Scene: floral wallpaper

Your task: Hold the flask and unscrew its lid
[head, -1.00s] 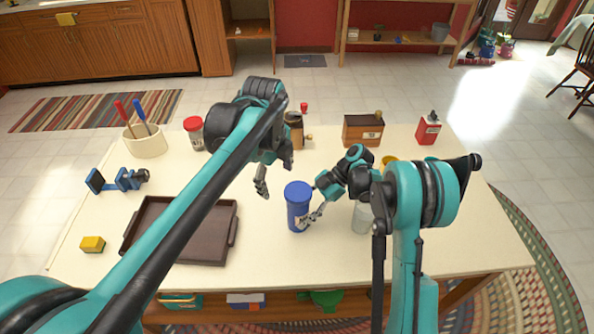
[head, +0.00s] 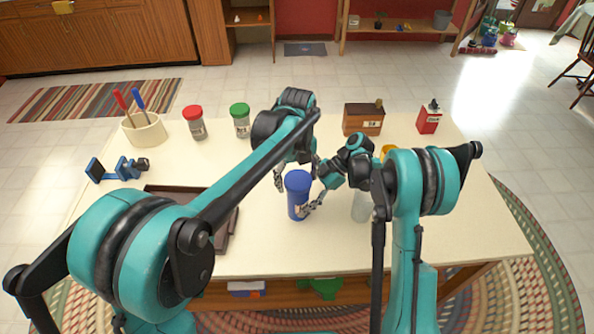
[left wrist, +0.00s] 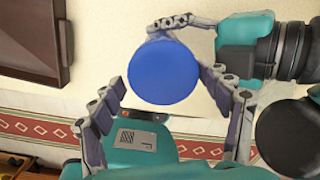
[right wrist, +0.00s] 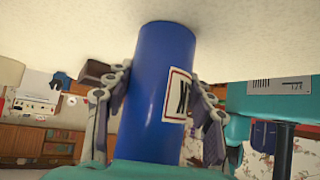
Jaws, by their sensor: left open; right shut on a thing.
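The blue flask (head: 297,204) stands upright on the table, with its round blue lid (head: 298,179) on top. My right gripper (head: 307,207) is shut on the flask's body from the right side. The right wrist view shows its fingers on both sides of the blue body (right wrist: 158,90), beside a white label with a red border. My left gripper (head: 297,172) is open above the flask. In the left wrist view its fingers (left wrist: 170,112) are spread on either side of the lid (left wrist: 163,72), apart from it.
A dark brown tray (head: 225,240) lies left of the flask, partly behind my left arm. A translucent cup (head: 362,206) stands right of it. Red-lidded (head: 195,124) and green-lidded (head: 240,122) jars, a wooden box (head: 362,120) and a red container (head: 429,118) stand farther back.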

